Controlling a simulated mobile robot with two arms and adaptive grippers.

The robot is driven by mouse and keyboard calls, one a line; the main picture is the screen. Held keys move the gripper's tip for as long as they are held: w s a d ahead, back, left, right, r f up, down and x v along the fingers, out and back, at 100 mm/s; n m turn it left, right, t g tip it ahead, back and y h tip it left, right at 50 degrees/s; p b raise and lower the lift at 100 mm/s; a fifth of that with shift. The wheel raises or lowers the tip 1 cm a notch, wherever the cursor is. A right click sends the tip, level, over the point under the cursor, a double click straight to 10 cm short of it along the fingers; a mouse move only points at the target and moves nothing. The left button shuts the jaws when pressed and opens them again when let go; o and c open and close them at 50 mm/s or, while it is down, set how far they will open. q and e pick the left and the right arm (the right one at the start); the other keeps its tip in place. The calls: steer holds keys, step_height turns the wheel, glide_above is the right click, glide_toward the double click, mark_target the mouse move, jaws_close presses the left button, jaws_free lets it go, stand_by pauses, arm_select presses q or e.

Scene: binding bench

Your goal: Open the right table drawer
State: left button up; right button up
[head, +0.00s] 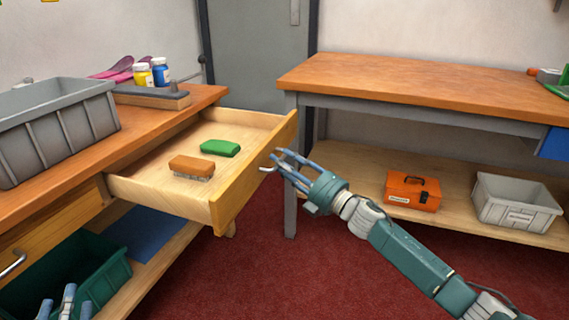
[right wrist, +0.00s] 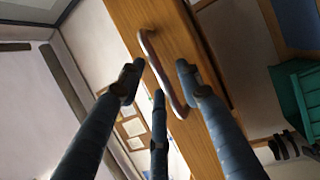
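The right table drawer (head: 255,175) stands pulled well out of the wooden bench in the head view. Its metal handle (head: 267,168) is on the front panel, and it also shows in the right wrist view (right wrist: 161,72). My right gripper (head: 277,163) is at the handle with its fingers spread. In the right wrist view the handle runs between the fingers (right wrist: 158,85), which do not look closed on it; contact is unclear. My left gripper (head: 66,300) is low at the bottom left, fingers apart and empty, partly cut off by the frame.
In the drawer lie a brown brush (head: 191,167) and a green block (head: 220,148). A grey bin (head: 60,135) and jars (head: 160,72) stand on the bench. A second table (head: 420,90) is right, with an orange toolbox (head: 412,190) below. The red floor between is clear.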

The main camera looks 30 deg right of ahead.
steer(key=v, duration=1.2)
steer(key=shift+a, duration=0.1)
